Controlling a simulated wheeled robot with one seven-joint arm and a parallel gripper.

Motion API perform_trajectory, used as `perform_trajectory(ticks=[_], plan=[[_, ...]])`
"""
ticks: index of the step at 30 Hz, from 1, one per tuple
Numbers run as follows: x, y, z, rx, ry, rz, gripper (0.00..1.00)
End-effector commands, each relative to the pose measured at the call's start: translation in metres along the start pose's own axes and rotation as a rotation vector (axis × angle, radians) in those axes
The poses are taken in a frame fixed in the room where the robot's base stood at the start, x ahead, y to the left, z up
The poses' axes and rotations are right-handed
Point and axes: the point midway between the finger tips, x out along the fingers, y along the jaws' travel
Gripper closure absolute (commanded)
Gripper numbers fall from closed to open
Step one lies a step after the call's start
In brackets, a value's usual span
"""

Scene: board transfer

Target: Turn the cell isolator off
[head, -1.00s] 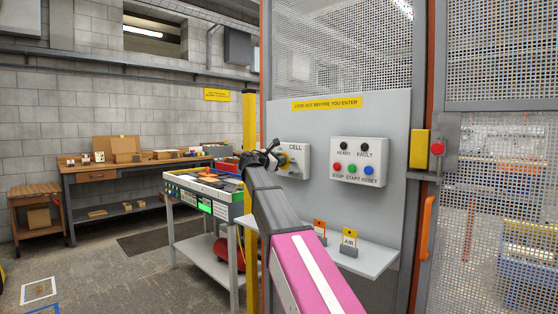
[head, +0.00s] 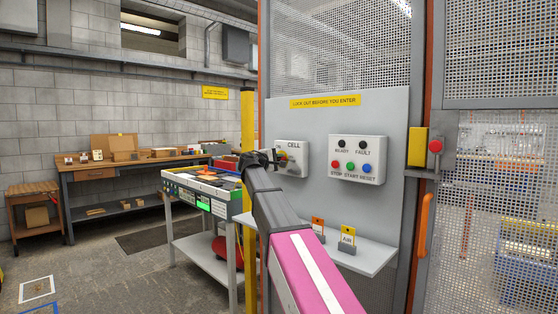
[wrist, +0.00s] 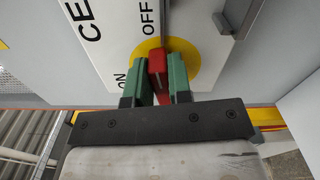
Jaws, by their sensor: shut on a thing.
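The cell isolator (head: 299,165) is a pale box marked CELL on the grey panel, left of the button box. In the wrist view its red handle (wrist: 157,64) stands on a yellow disc (wrist: 187,62), with OFF printed above and ON at the lower left. My gripper (wrist: 161,76) has its two green fingers on either side of the red handle and is shut on it. In the head view my gripper (head: 278,157) reaches the box from the left and hides part of the dial. Which mark the handle points to is unclear.
A button box (head: 358,160) sits to the right on the same panel. A small shelf (head: 372,262) below holds tags marked AIR and another. A yellow post (head: 248,120) and a cart (head: 195,239) stand close on the left. The mesh door (head: 490,60) is at right.

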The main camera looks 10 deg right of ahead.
Motion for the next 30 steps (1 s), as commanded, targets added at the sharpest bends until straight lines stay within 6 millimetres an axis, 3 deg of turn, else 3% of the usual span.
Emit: perform_trajectory(ticks=[10, 27, 28, 30], plan=[[-0.0004, -0.0033, 0.0005, 0.149, 0.0, -0.002, 1.0], [-0.0006, -0.004, 0.0006, 0.18, -0.001, -0.003, 1.0], [-0.0006, -0.004, 0.0006, 0.18, -0.001, -0.003, 0.74], [-0.0005, -0.0039, 0.0006, 0.18, -0.001, -0.002, 0.55]])
